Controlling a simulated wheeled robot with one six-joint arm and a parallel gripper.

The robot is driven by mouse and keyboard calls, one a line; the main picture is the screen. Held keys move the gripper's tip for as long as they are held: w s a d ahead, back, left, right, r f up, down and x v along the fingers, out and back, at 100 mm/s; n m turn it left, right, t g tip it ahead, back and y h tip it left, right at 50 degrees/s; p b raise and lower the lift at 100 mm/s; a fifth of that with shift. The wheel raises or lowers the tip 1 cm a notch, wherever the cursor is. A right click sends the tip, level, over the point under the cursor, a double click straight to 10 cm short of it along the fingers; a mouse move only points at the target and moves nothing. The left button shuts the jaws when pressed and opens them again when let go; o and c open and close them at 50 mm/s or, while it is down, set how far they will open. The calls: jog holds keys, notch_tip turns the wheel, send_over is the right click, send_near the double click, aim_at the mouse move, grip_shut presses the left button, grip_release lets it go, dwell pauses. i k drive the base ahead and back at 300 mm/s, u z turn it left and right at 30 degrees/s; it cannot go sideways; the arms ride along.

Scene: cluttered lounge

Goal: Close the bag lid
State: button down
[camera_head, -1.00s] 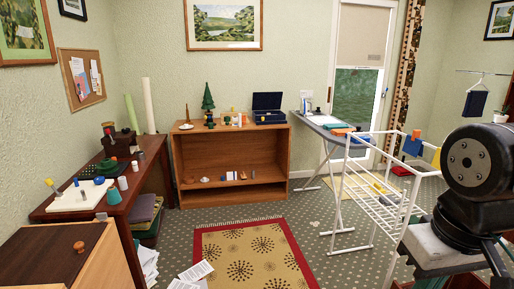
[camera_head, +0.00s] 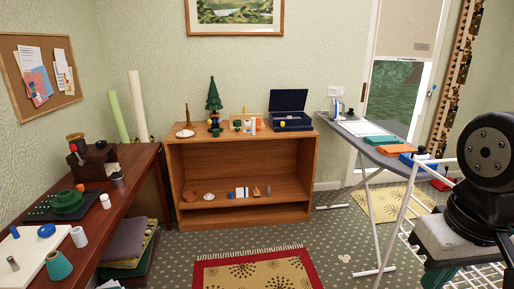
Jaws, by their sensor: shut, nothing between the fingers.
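A dark blue case (camera_head: 291,121) with a raised lid (camera_head: 288,99) stands on top of the wooden shelf unit, near its right end. Its lid is open and roughly upright at the back. It is the only lidded, bag-like thing I can make out. Part of my arm shows at the right edge. My gripper is out of view, so its place relative to the case does not show.
The shelf unit (camera_head: 243,148) holds a small green tree (camera_head: 214,95) and small items. A cluttered desk (camera_head: 136,180) is at left. An ironing board (camera_head: 352,142) and white drying rack (camera_head: 398,225) are at right. A patterned rug (camera_head: 255,275) lies on open floor ahead.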

aim_at(282, 101)
jog(key=i, duration=4.5)
jog(key=u, duration=0.2)
